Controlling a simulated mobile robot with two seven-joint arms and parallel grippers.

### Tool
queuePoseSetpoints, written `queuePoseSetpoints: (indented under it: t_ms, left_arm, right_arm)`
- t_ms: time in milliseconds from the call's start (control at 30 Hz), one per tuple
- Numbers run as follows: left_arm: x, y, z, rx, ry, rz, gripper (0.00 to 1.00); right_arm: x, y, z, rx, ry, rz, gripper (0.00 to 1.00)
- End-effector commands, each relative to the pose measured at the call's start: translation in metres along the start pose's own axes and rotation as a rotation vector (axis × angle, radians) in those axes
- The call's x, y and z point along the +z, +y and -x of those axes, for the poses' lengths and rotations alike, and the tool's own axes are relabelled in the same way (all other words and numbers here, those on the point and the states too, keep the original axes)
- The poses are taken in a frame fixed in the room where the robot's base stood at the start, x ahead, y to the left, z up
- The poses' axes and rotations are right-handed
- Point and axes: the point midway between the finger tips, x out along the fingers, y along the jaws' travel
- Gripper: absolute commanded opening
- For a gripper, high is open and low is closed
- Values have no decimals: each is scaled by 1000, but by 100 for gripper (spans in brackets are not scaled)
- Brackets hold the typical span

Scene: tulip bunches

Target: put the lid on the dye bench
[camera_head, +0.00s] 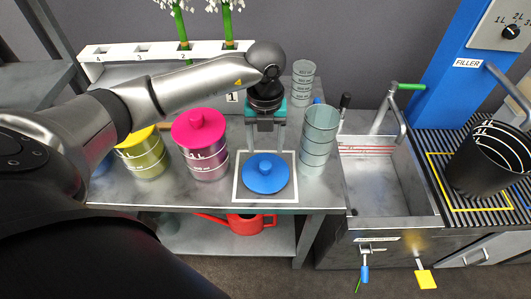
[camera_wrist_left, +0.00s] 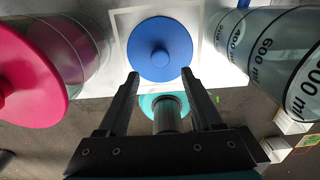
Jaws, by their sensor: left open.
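A round blue lid with a knob (camera_head: 265,174) lies inside a white square outline on the grey dye bench (camera_head: 222,197). In the left wrist view the lid (camera_wrist_left: 158,50) is just beyond my fingertips. My left gripper (camera_head: 264,143) points down above and slightly behind the lid in the head view. It is open and empty; its two fingers (camera_wrist_left: 160,76) are apart and not visibly touching the knob. My right gripper is not in view.
A magenta-lidded jar (camera_head: 200,150) and a yellow one (camera_head: 140,155) stand left of the lid. A clear measuring cup (camera_head: 318,140) stands close on its right. A sink (camera_head: 385,185) and a black bucket (camera_head: 490,160) are further right. A red watering can (camera_head: 245,224) sits below.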

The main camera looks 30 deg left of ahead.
Motion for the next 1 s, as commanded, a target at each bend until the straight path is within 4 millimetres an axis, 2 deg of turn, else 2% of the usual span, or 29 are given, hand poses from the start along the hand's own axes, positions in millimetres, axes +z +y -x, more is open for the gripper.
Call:
queuePoseSetpoints:
  t_ms: [33, 100, 233, 600, 700, 767, 867, 933, 1000]
  left_arm:
    - [1, 0, 12, -1, -3, 0, 67]
    - [0, 0, 22, -1, -2, 0, 67]
    - [0, 0, 34, -1, 0, 0, 67]
    - [0, 0, 38, 0, 1, 0, 67]
    - [-4, -5, 36, -21, 10, -11, 67]
    - [-11, -16, 34, -66, 29, -35, 67]
    - [-36, -50, 29, -213, 90, -102, 67]
    - [-62, -84, 32, -371, 149, -158, 67]
    - [-91, -120, 42, -560, 213, -201, 67]
  right_arm:
    - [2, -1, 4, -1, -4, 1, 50]
    - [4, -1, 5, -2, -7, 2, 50]
    - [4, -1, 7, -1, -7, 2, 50]
    - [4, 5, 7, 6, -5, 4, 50]
    - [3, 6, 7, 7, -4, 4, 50]
    - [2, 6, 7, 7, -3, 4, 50]
    - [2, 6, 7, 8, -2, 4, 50]
    - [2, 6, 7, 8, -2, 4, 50]
    - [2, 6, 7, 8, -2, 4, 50]
